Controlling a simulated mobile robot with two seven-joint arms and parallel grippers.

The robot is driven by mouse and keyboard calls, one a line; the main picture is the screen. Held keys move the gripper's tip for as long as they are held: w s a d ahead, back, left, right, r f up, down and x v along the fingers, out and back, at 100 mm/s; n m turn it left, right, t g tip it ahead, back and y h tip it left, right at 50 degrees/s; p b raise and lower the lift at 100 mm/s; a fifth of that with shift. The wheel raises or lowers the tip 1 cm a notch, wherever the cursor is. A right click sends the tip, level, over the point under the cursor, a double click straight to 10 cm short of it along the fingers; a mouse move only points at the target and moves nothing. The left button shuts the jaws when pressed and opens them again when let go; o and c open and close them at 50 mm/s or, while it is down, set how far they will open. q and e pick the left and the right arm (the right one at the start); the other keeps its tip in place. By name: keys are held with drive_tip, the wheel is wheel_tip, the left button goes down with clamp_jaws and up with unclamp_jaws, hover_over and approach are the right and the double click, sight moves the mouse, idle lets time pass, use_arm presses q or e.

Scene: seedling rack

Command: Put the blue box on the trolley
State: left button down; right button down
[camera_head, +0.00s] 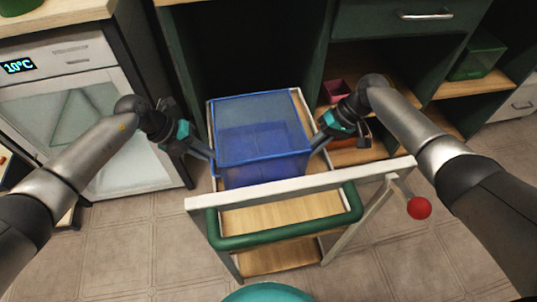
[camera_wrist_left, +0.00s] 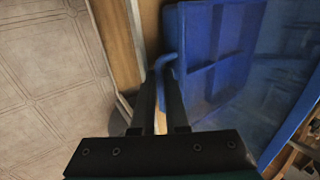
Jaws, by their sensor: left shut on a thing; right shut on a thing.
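The blue box (camera_head: 262,165), translucent and open-topped, is at the trolley's upper level, inside its wooden rim in the head view. Whether its base touches the trolley's top I cannot tell. The trolley (camera_head: 290,186) has a pale frame, wooden shelves and a green handle. My left gripper (camera_head: 208,155) is shut on the box's left side; in the left wrist view its fingers (camera_wrist_left: 160,100) close at a small blue handle on the box (camera_wrist_left: 215,45). My right gripper (camera_head: 316,143) is shut on the box's right side. The contact points are partly hidden.
A white appliance (camera_head: 90,100) with a 10°C display stands left. Dark green cabinets with wooden shelves (camera_head: 455,88) stand behind; they hold a green bin (camera_head: 478,58) and a dark red pot (camera_head: 335,92). A red knob (camera_head: 419,208) sticks out at the trolley's right.

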use_arm(q)
drive_tip(key=shift+a+f, duration=0.1)
drive_tip(key=shift+a, duration=0.05)
use_arm(e)
drive_tip(key=shift+d+f, duration=0.1)
use_arm(q)
drive_tip(key=c, duration=1.4)
unclamp_jaws()
use_arm(e)
drive_tip(key=c, duration=1.4)
unclamp_jaws()
use_arm(q)
drive_tip(key=o, duration=0.5)
use_arm(e)
drive_tip(key=o, duration=0.5)
use_arm(q)
drive_tip(key=shift+d, duration=0.2)
drive_tip(key=shift+d, duration=0.1)
use_arm(e)
drive_tip(key=shift+a, duration=0.25)
